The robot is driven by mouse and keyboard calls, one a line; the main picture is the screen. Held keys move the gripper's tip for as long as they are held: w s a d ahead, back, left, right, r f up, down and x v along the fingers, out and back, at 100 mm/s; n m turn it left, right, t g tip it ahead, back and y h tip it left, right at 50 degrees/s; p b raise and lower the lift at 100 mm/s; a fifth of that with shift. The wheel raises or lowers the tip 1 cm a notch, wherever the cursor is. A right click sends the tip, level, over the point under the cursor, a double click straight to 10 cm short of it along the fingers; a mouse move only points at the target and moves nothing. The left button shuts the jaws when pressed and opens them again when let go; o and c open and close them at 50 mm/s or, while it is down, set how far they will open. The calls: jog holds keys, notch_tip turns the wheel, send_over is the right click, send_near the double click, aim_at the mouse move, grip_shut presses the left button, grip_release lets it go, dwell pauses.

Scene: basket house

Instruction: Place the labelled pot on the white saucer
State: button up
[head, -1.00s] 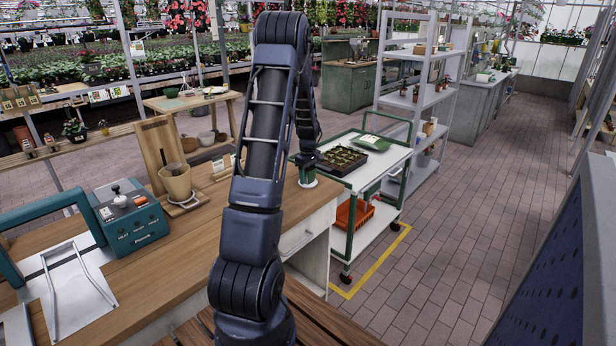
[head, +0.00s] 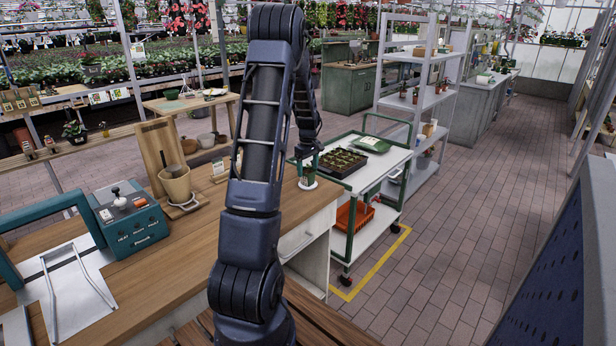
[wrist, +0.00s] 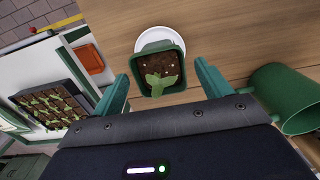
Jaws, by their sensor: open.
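A green square pot (wrist: 160,78) with dark soil and a seedling appears to stand upright on the white saucer (wrist: 158,36). No label can be read on it. In the head view, the pot (head: 308,174) and the saucer (head: 308,186) are at the far right end of the wooden bench. My gripper (wrist: 160,88) is open above the pot, with one teal finger on each side and gaps between them and the pot. In the head view my gripper (head: 307,157) is right over the pot.
A larger green container (wrist: 286,98) is close on the right in the wrist view. A cart (head: 378,172) with a seedling tray (head: 342,162) stands beside the bench. A tan pot (head: 175,186) and a teal control box (head: 132,222) are on the bench.

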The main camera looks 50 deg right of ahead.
aim_at(308, 170)
notch_tip(308, 170, up, 7)
jog(key=shift+r, duration=0.1)
jog(key=w+a+r+t, duration=0.15)
jog(key=a+r, duration=0.35)
jog(key=a, duration=0.6)
jog(key=w+a+r+h, duration=0.1)
jog(key=w+a+r, duration=0.3)
jog(key=a, duration=0.6)
jog(key=w+a+r, duration=0.1)
jog(key=a+r, duration=0.5)
jog(key=a, duration=0.5)
jog(key=s+a+t, duration=0.1)
jog(key=s+a, duration=0.4)
jog(key=a, duration=0.3)
jog(key=s+a+t, duration=0.1)
jog(key=s+a, duration=0.4)
jog(key=a, duration=0.3)
jog(key=s+a+t+y, duration=0.1)
jog(key=s+a, duration=0.5)
jog(key=a, duration=0.3)
jog(key=shift+r, duration=0.35)
